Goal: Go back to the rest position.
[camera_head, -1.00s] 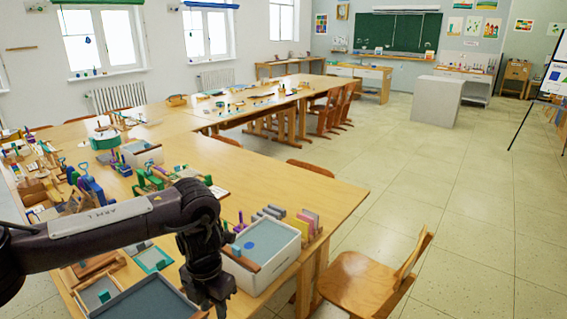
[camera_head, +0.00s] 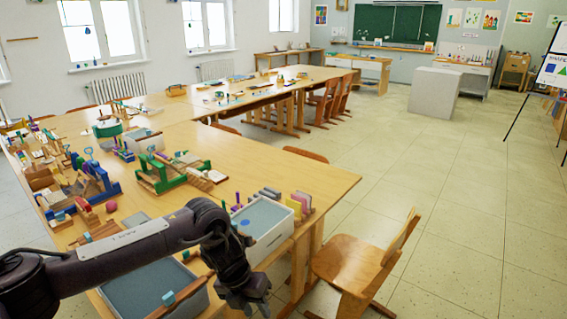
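My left arm comes in from the lower left over the near table. My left gripper (camera_head: 247,298) hangs low at the table's front right edge, beside a white tray with a blue-grey inside (camera_head: 265,217). I see nothing held in it, but the dark fingers are small and I cannot tell whether they are open or shut. My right gripper is out of view.
The near wooden table (camera_head: 325,184) carries a grey-blue tray (camera_head: 128,289), green wooden frames (camera_head: 160,181) and several blocks. A wooden chair (camera_head: 358,262) stands right of it. Floor further right is clear up to a grey block (camera_head: 434,92) and an easel (camera_head: 555,70).

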